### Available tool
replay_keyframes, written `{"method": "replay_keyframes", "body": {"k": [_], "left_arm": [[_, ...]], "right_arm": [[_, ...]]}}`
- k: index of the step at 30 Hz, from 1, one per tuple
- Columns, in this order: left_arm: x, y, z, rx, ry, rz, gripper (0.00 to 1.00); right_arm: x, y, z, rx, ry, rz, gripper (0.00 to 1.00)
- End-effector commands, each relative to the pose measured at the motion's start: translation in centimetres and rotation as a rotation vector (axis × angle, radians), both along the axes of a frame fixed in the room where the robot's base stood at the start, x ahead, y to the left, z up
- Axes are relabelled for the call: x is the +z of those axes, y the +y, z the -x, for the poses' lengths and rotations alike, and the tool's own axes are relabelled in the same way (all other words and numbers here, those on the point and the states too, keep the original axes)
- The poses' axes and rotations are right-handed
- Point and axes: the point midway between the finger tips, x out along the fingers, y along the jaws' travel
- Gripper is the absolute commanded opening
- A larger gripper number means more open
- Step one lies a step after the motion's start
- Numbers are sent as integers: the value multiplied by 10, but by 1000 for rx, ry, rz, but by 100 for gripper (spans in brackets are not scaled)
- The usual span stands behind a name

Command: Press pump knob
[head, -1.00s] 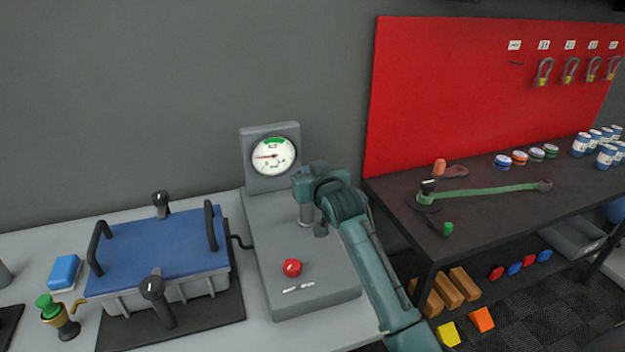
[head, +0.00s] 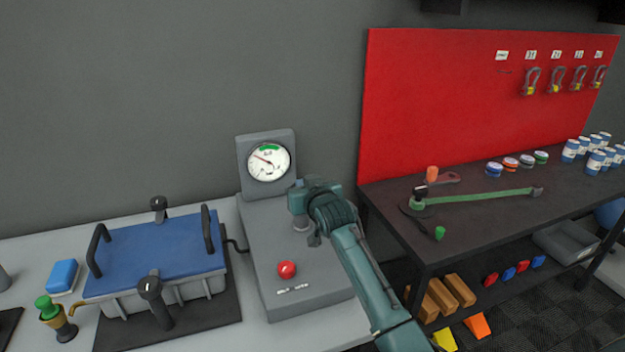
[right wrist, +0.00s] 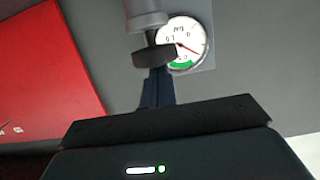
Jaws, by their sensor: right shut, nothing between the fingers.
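The pump stands on a grey console (head: 265,225) as a grey cylinder (head: 301,224). Its dark round knob (right wrist: 154,56) on a short stem shows in the upside-down right wrist view. My right gripper (right wrist: 157,78) is shut and empty, with its fingertips right at the knob, seemingly touching it. In the head view my right gripper (head: 300,208) is over the cylinder and hides the knob. The round gauge (head: 268,161) behind has its needle pointing up and left, short of the green band. My left gripper is not in view.
A red button (head: 287,269) sits on the console in front of the pump. A blue-lidded box (head: 155,250) with black handles is to the left. A dark workbench (head: 470,220) with a green-handled tool (head: 485,197) is to the right.

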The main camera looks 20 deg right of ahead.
Motion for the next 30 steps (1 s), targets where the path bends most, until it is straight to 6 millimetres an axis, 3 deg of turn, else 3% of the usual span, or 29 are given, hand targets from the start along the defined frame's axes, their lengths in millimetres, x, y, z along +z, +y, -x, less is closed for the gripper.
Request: {"method": "replay_keyframes", "body": {"k": [1, 4, 6, 18, 24, 30], "left_arm": [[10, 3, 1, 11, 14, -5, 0], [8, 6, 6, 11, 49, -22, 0], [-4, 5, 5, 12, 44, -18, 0], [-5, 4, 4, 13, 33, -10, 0], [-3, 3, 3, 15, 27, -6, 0], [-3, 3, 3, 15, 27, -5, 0]], "right_arm": [[13, -2, -1, -2, 8, 1, 0], [34, -4, -4, -3, 5, 2, 0], [23, -4, 10, -2, 5, 1, 0], [43, -6, 74, 0, -3, 2, 0], [48, -7, 90, 0, -3, 2, 0], [50, -7, 93, -1, -3, 1, 0]]}}
